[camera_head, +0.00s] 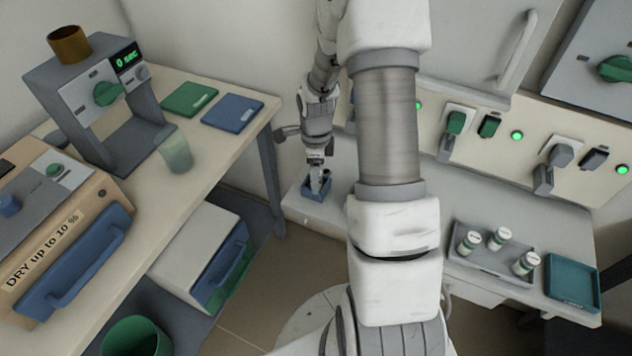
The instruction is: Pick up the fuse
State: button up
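My arm reaches to the far bench, and my gripper (318,176) points down at a small blue open box (316,192) on the bench's left part. The fingertips are at or inside the box. They are too small here to tell whether they are open or shut. I cannot make out a fuse for certain; anything between the fingers or in the box is hidden or too small to identify. A tiny pale spot shows on the bench just in front of the box.
A grey tray (490,270) with three white labelled cylinders and a teal case (571,281) stand on the bench's right. Behind are a panel with plugs and green lights (517,135). The left table (205,140) holds a dispenser (100,95), a beaker (174,150) and a drying box (60,230).

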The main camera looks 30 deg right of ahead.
jog(key=shift+c, duration=0.2)
grip_shut()
jog(key=shift+r, duration=0.1)
